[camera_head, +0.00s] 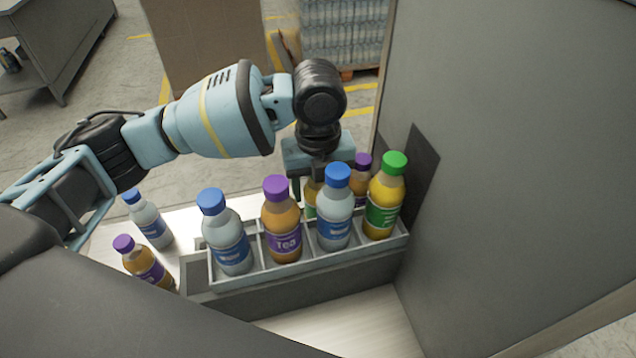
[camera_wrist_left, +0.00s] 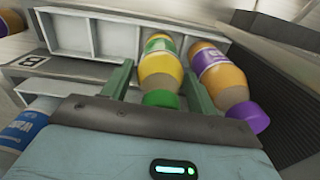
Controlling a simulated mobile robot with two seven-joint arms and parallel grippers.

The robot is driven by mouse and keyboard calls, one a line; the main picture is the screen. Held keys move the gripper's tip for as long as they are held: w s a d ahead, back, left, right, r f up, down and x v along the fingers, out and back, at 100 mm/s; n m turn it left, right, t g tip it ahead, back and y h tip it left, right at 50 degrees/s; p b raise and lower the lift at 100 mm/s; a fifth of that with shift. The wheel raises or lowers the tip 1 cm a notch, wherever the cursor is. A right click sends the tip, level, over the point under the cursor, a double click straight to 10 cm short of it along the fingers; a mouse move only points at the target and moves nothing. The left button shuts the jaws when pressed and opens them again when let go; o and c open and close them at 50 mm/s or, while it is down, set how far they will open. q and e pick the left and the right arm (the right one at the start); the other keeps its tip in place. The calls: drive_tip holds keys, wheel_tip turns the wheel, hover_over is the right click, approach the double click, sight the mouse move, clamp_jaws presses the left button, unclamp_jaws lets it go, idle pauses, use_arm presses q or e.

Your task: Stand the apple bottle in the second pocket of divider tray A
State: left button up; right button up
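A yellow apple bottle (camera_wrist_left: 160,70) with a green cap and green label is between my left gripper's fingers (camera_wrist_left: 160,85) in the left wrist view. Slim gaps show beside it, so the gripper looks open around it. In the head view that bottle (camera_head: 312,196) is mostly hidden below my left gripper (camera_head: 312,188). Another green-capped apple bottle (camera_head: 384,200) stands in the right end pocket of the front divider tray (camera_head: 235,282). Water, tea and water bottles fill its other pockets. I cannot read which tray is A. My right gripper is not in view.
A purple-capped tea bottle (camera_wrist_left: 222,75) stands close right of the gripped-around bottle. A pale tray (camera_wrist_left: 85,50) with empty pockets lies left of it, near a "B" label. A grey wall (camera_head: 500,150) closes the right side. Loose water (camera_head: 148,222) and tea (camera_head: 146,266) bottles stand left.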

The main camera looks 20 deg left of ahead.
use_arm(q)
wheel_tip(320, 180, up, 12)
drive_tip(key=shift+r+p, duration=0.15)
drive_tip(key=shift+p, duration=0.2)
idle(0.5)
